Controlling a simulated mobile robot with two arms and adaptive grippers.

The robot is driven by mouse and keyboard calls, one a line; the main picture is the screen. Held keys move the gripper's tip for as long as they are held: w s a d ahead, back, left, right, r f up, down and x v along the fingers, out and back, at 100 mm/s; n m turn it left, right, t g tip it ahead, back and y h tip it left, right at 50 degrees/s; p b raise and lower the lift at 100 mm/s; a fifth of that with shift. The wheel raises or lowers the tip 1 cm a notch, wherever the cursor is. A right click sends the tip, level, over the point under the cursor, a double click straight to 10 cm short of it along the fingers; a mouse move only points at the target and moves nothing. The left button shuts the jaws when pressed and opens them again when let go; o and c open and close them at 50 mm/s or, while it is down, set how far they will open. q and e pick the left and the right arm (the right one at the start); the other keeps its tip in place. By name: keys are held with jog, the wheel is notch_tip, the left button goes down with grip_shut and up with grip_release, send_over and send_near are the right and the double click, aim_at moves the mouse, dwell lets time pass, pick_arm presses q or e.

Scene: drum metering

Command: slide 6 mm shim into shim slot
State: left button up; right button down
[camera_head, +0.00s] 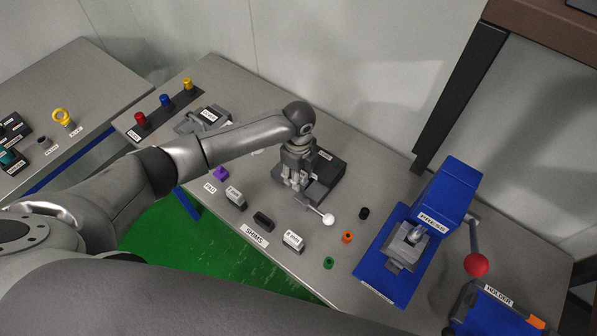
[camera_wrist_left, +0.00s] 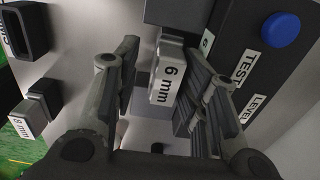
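The 6 mm shim (camera_wrist_left: 169,76) is a pale grey block with a "6 mm" label. In the left wrist view it stands between my left gripper's (camera_wrist_left: 163,95) fingers, with a visible gap on the left and a narrower one on the right. The fingers are apart. In the head view my left gripper (camera_head: 296,180) points down at the dark fixture (camera_head: 325,183) and hides the shim. The shim is at the fixture, by a dark part above it; I cannot tell how deep it sits in the slot. My right gripper is out of view.
Along the table's front stand a dark empty holder (camera_head: 263,221) and labelled shims (camera_head: 236,196) (camera_head: 293,240). A white-knobbed lever (camera_head: 328,219) sticks out near the gripper. The blue press (camera_head: 440,205) stands right, with small coloured rings (camera_head: 347,237) before it. A blue button (camera_wrist_left: 281,29) is on the fixture.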

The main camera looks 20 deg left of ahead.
pick_arm(q)
jog(key=shift+w+d+r, duration=0.1)
jog(key=shift+w+d, duration=0.05)
jog(key=shift+w, duration=0.2)
jog(key=shift+r, duration=0.1)
jog(key=shift+s+r, duration=0.2)
jog(key=shift+r, duration=3.6)
jog(key=shift+f, duration=0.1)
